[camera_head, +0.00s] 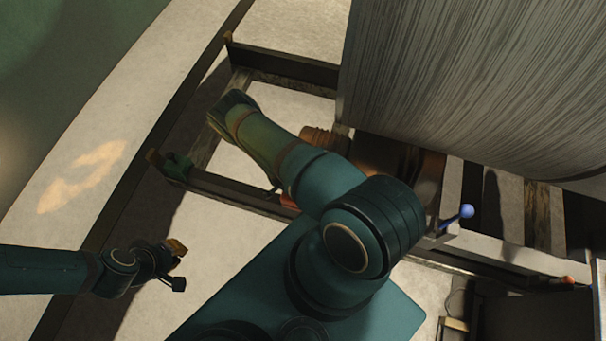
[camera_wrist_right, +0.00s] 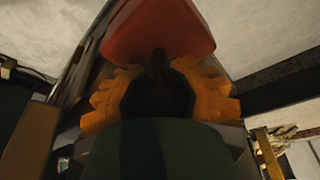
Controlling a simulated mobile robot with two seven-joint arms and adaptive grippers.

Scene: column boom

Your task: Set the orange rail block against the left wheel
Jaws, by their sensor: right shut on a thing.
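In the right wrist view an orange-red block (camera_wrist_right: 158,30) sits at the fingertips of my right gripper (camera_wrist_right: 157,92), whose orange-padded fingers are shut on it. In the head view my right arm covers that gripper. A small orange-red patch (camera_head: 288,201) shows beneath the arm; I cannot tell if it is the block. A brown, rounded, wheel-like part (camera_head: 385,160) lies under the big drum, partly hidden by my arm. I cannot tell which wheel it is, or whether the block touches it. My left gripper (camera_head: 178,266) is open and empty at lower left, away from the block.
A large grey grooved drum (camera_head: 470,80) fills the upper right. Dark rails and crossbeams (camera_head: 285,66) run around it. A green clamp-like part (camera_head: 177,165) sits on the rail end. A blue-knobbed lever (camera_head: 466,211) stands at right. Pale floor (camera_head: 75,180) is free at left.

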